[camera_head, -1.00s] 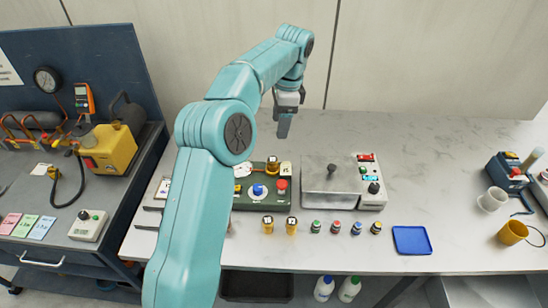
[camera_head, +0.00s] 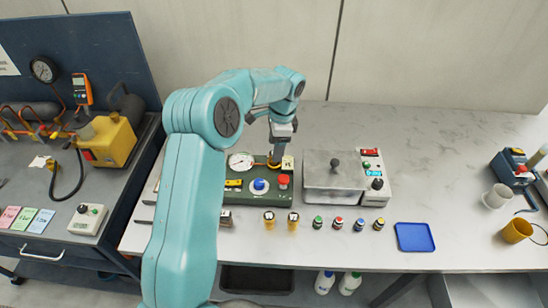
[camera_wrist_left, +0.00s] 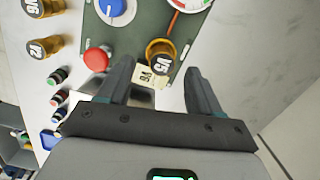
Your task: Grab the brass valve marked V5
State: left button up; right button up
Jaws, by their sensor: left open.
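The brass valve marked V5 (camera_wrist_left: 160,52) sits on the green panel, beside a small cream tag (camera_wrist_left: 148,76). In the head view the valve (camera_head: 274,163) is partly hidden by my left gripper (camera_head: 278,155). In the left wrist view my left gripper (camera_wrist_left: 157,72) is open, its fingers spread on either side of the tag, with the valve just beyond the fingertips and roughly centred. Nothing is held. My right gripper is not in view.
The green panel (camera_head: 240,196) carries a blue knob (camera_head: 260,184), a red button (camera_head: 283,181) and a gauge (camera_head: 241,161). Two other brass valves (camera_head: 269,220) (camera_head: 293,220) stand in front. A metal-lidded box (camera_head: 334,185) is close on the right. A blue tray (camera_head: 414,237) lies farther right.

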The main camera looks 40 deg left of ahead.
pick_arm(q)
jog(key=f, duration=0.3)
jog(key=f+p, duration=0.1)
jog(key=shift+a+f, duration=0.2)
jog(key=shift+a, duration=0.15)
jog(key=shift+d, duration=0.1)
jog(key=shift+s, duration=0.25)
jog(key=shift+w+f, duration=0.1)
jog(key=shift+w, duration=0.1)
jog(key=c, duration=0.9)
grip_shut()
jog(key=shift+s, duration=0.1)
